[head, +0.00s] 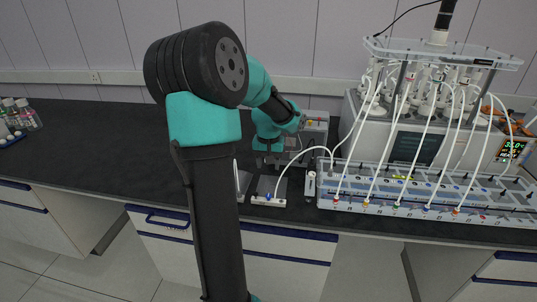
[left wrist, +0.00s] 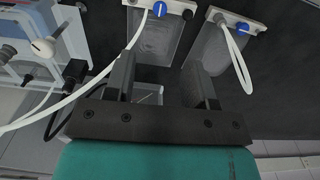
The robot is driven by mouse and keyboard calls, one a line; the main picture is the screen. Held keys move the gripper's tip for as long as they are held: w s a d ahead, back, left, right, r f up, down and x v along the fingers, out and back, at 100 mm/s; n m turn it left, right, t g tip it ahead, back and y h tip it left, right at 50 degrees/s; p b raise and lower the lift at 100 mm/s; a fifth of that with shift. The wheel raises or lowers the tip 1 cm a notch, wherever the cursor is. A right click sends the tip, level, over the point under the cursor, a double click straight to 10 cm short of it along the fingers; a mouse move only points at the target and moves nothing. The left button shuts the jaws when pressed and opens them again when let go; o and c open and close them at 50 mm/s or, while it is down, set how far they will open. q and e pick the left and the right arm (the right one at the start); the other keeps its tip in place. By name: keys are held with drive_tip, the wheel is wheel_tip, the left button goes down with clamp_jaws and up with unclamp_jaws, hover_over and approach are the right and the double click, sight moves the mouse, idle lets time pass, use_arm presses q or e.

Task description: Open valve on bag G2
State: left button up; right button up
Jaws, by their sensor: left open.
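Two flat clear gas bags lie on the dark bench in the left wrist view, a left bag (left wrist: 152,40) and a right bag (left wrist: 208,52). Each has a white top strip with a blue valve, the left valve (left wrist: 159,9) and the right valve (left wrist: 241,27). I cannot read a label, so I cannot tell which is G2. A blue valve (head: 268,197) also shows in the head view. My left gripper (left wrist: 160,68) is open and empty, its fingers apart, pointing toward the bags. In the head view my left gripper (head: 268,162) is small and dark. My right gripper is not in view.
White tubes run from the bags to the clear rack (head: 420,190) at the right. The reactor unit (head: 410,140) stands behind it, and a grey box (head: 315,128) stands at the back. Bottles (head: 22,112) stand far left.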

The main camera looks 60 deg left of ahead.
use_arm(q)
drive_tip(key=shift+r, duration=1.8)
drive_tip(key=shift+f, duration=0.15)
